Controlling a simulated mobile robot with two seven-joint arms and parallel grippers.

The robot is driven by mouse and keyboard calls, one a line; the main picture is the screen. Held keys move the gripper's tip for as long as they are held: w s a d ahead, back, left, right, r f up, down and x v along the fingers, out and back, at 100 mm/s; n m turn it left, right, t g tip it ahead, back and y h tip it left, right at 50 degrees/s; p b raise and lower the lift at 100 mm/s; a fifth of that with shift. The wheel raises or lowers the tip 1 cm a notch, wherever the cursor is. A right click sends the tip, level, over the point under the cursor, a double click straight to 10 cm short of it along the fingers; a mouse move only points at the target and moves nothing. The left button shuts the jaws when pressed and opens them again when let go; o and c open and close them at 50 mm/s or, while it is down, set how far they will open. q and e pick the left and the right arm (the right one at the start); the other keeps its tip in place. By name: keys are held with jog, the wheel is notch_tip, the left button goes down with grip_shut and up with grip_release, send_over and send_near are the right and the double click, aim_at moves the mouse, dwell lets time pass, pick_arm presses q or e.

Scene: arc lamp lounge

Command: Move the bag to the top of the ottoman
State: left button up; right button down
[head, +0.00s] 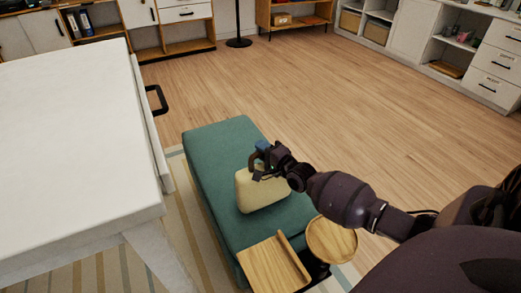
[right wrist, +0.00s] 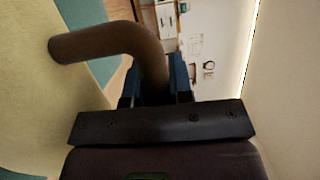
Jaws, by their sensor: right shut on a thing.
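The bag (head: 262,192) is pale yellow with a brown handle (head: 254,162). It is upright over the green ottoman (head: 222,152) in the head view; I cannot tell whether its base touches the top. My right gripper (head: 262,153) is shut on the handle from above. In the right wrist view the curved handle (right wrist: 105,42) runs between the fingers (right wrist: 160,92), and the bag's yellow side (right wrist: 45,95) fills the left. The green ottoman (right wrist: 92,20) shows behind it. My left gripper is in neither view.
A wooden tray (head: 272,265) and a round wooden top (head: 331,240) stand at the ottoman's near end. A white table (head: 75,140) is close on the left. Open wood floor (head: 330,110) lies beyond, with cabinets (head: 415,30) along the far walls.

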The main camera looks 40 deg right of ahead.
jog(key=shift+f, duration=0.1)
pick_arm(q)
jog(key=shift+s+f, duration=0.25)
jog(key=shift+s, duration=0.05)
pick_arm(e)
jog(key=c, duration=1)
grip_release()
jog(key=shift+r, duration=0.2)
jog(key=shift+s, duration=0.25)
pick_arm(q)
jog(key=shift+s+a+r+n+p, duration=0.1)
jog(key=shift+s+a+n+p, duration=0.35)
jog(key=shift+p, duration=0.65)
pick_arm(e)
jog(key=shift+s+d, duration=0.15)
jog(key=shift+s, duration=2.75)
jog(key=shift+s+d, duration=0.15)
jog(key=shift+s, duration=2.75)
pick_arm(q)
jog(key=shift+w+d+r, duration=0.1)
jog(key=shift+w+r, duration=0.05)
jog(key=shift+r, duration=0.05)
